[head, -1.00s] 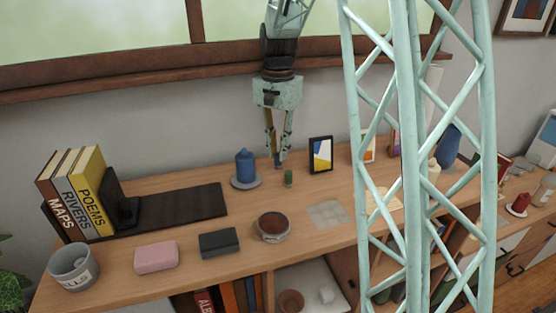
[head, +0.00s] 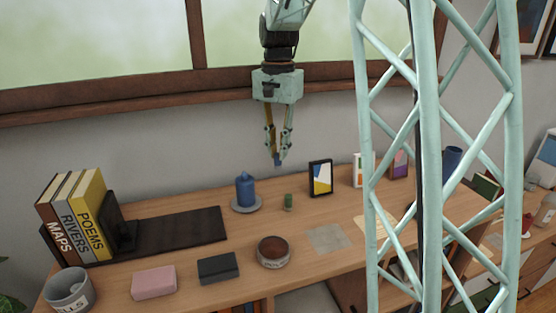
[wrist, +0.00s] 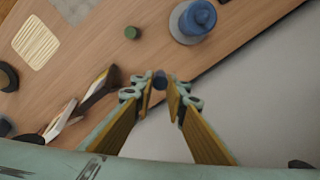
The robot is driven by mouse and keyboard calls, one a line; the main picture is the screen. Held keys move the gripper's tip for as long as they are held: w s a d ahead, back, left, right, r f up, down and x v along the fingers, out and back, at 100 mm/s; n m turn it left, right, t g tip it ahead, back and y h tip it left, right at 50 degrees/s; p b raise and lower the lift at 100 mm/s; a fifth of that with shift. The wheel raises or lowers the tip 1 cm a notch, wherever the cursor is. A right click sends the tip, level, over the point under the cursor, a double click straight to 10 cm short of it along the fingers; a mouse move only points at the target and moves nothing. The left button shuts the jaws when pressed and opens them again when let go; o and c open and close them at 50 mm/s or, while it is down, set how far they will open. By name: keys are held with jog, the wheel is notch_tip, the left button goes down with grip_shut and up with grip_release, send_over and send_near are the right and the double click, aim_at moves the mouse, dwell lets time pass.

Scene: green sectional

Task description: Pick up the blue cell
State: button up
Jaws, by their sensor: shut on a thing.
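My gripper (head: 278,161) hangs above the back of the wooden desk, pointing down. Its fingers are shut on the blue cell (head: 277,158), a small dark blue cylinder. In the wrist view the blue cell (wrist: 159,80) sits between the two fingertips, with bare wall or desk edge behind it. The cell is clear of the desk top. A small green cylinder (head: 288,201) stands on the desk below; it also shows in the wrist view (wrist: 131,33).
A blue candle (head: 245,190) on a grey dish stands left of the green cylinder. A picture frame (head: 320,178) stands to the right. A brown bowl (head: 273,252), dark box (head: 218,267) and pink block (head: 153,282) lie nearer the front. My lattice column blocks part of the right side.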

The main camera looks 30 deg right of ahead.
jog(key=shift+r, duration=0.65)
